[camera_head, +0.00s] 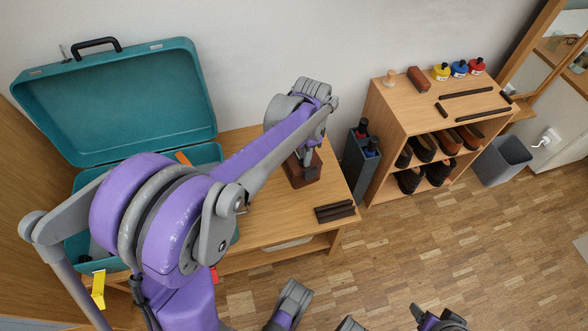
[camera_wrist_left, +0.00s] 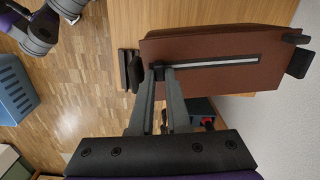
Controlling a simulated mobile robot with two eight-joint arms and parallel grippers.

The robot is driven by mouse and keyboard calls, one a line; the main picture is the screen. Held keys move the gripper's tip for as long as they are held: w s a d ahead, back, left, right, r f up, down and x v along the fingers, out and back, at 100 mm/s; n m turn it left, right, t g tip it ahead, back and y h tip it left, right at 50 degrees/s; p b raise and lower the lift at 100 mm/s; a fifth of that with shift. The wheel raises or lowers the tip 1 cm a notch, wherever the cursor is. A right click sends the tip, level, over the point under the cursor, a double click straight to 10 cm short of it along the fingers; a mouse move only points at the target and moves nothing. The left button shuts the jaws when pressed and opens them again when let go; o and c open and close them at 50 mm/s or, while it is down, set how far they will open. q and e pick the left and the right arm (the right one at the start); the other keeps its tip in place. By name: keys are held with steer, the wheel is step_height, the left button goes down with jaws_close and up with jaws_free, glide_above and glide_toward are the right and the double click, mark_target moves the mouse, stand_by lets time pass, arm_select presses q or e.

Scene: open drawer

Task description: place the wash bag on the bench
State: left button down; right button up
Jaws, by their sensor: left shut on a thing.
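The wash bag is a brown box-shaped bag (camera_head: 302,174) with a pale zip strip, seen large in the left wrist view (camera_wrist_left: 215,75). My left gripper (camera_head: 306,158) is shut on the dark tab at one end of the strip; its two fingers show in the left wrist view (camera_wrist_left: 162,76). The bag is over the right part of the wooden bench (camera_head: 265,215). I cannot tell whether its underside touches the bench top. My arm hides much of the bench. A dark part that looks like my right gripper (camera_head: 438,319) shows at the bottom edge, its jaws unclear.
An open teal suitcase (camera_head: 120,100) takes the bench's left side. Dark bars (camera_head: 334,212) lie at its front right corner. A dark bin with bottles (camera_head: 360,170) and a shoe shelf (camera_head: 400,100) stand to the right. A grey basket (camera_head: 503,160) is further right.

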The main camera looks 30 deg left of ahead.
arm_select(q)
steer(key=shift+s+a+f+m, duration=0.25)
steer(key=shift+s+a+m, duration=0.35)
steer(key=shift+s+a, duration=0.2)
steer(key=shift+s+a+f, duration=0.1)
steer(key=shift+a+f, duration=0.05)
steer(key=shift+f, duration=0.1)
steer(key=shift+m, duration=0.3)
step_height(320, 180, down, 10)
steer(key=b, duration=0.3)
steer(key=shift+r, duration=0.15)
steer(key=c, duration=0.9)
jaws_free()
